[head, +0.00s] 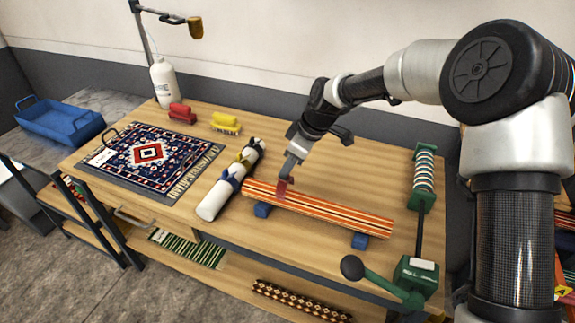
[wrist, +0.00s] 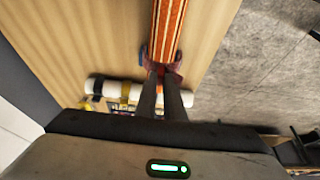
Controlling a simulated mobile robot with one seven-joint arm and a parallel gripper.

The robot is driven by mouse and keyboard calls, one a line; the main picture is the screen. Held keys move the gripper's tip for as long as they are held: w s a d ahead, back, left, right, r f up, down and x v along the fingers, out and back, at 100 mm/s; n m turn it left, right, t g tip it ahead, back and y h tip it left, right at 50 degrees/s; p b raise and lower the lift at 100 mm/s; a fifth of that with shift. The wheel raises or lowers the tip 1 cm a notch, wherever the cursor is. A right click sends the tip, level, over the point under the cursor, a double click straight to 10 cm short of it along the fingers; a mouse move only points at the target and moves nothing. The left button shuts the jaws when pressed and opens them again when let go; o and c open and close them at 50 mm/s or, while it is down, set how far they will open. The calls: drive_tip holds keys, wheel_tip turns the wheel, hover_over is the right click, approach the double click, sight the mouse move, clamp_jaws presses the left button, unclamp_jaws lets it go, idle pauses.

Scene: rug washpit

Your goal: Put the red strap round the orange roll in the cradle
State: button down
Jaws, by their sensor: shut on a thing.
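The orange striped roll (head: 335,212) lies across the blue cradle blocks (head: 360,241) near the bench's front. It also shows in the wrist view (wrist: 168,28), running away from my gripper. My gripper (head: 285,180) is shut on the red strap (head: 282,190) at the roll's left part. In the wrist view my fingertips (wrist: 166,72) are at the strap, whose dark red parts (wrist: 175,67) show on both sides of the roll. I cannot tell whether the strap closes underneath; the roll's far side and underside are hidden.
A white roll (head: 214,200) with blue and yellow straps lies close to the left. A patterned rug (head: 150,153), red brush (head: 182,112), yellow brush (head: 226,122) and white bottle (head: 163,82) are farther back. A green cranked winder (head: 418,270) stands right. Bench behind the roll is clear.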

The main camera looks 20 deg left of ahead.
sight(289, 178)
drive_tip(key=shift+f+b, duration=1.5)
drive_tip(key=shift+f, duration=0.85)
drive_tip(key=c, duration=1.8)
unclamp_jaws()
